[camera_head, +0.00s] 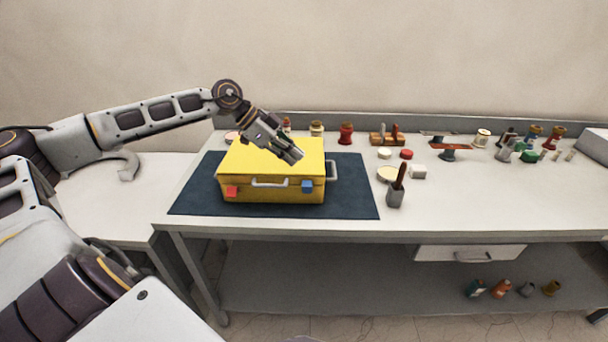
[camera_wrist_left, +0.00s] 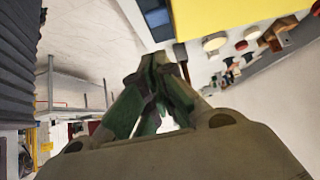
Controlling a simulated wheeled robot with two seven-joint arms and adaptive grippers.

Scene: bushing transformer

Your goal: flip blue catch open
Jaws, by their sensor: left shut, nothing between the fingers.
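A yellow case (camera_head: 270,165) stands closed on a dark blue mat (camera_head: 355,190) on the workbench. Its front has a red catch (camera_head: 232,191) at the left and the blue catch (camera_head: 307,186) at the right, with a pale handle (camera_head: 269,184) between them. My left gripper (camera_head: 296,155) is shut and empty; in the head view it overlaps the lid's right part, above the blue catch. The left wrist view shows its closed fingers (camera_wrist_left: 157,62), with the case's yellow surface (camera_wrist_left: 225,14) at the top. Whether the fingers touch the case cannot be told. My right gripper is not in view.
Jars, small caps and a wooden rack (camera_head: 387,139) line the back. A second handle (camera_head: 332,170) is on the case's right side. The bench's front right is clear.

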